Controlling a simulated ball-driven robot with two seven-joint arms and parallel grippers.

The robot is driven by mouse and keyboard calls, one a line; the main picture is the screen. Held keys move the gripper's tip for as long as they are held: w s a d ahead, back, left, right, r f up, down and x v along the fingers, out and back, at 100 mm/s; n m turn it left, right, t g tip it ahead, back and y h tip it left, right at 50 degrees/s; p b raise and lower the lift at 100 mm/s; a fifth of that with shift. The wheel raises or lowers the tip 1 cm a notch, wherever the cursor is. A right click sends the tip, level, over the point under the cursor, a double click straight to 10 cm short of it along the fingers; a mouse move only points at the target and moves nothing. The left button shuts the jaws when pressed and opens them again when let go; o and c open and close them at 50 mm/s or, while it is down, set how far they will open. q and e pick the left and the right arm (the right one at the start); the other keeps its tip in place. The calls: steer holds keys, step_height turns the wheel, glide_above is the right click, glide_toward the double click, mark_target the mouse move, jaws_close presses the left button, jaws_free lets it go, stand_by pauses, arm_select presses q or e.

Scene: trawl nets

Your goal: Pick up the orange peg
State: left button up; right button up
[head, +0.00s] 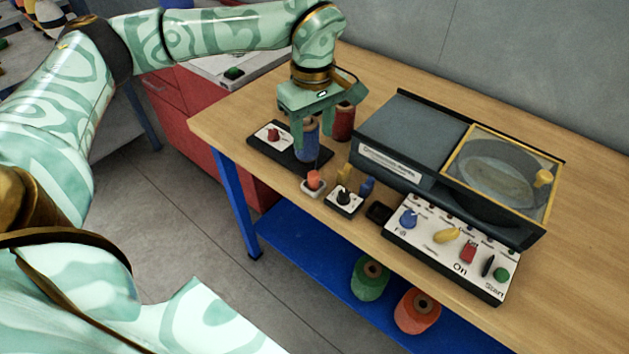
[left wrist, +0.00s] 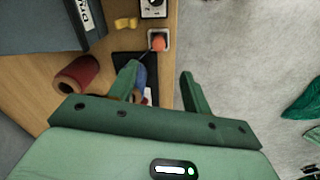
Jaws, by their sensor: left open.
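The orange peg (head: 313,179) stands upright in a small white square base near the table's front edge. It also shows in the left wrist view (left wrist: 158,44), beyond my fingertips. My left gripper (head: 312,143) is open and points down, above and behind the peg. Its fingers overlap a blue spool (head: 308,147) in the head view; I cannot tell whether they touch it. In the left wrist view nothing sits between the fingertips (left wrist: 160,73), and one finger partly hides the blue spool (left wrist: 139,82). My right gripper is not in view.
A dark red spool (head: 343,122) stands close behind the gripper. A black plate (head: 262,150) carries a red-knobbed switch. A black-knobbed box (head: 343,200), yellow and blue pieces, and a lidded machine (head: 400,135) lie right of the peg. The table's front edge is close.

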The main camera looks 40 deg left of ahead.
arm_select(q)
steer(key=b, duration=0.2)
glide_above(313, 174)
step_height(313, 174, down, 8)
steer(key=shift+d+r, duration=0.1)
steer(key=shift+r, duration=0.1)
step_height(313, 174, down, 5)
steer(key=shift+w+f+b, duration=0.1)
steer(key=shift+f+b, duration=0.05)
steer(key=shift+b, duration=0.85)
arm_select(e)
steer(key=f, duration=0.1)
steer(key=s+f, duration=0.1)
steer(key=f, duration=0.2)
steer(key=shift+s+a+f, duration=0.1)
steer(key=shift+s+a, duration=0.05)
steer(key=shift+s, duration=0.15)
arm_select(q)
steer(key=c, duration=1)
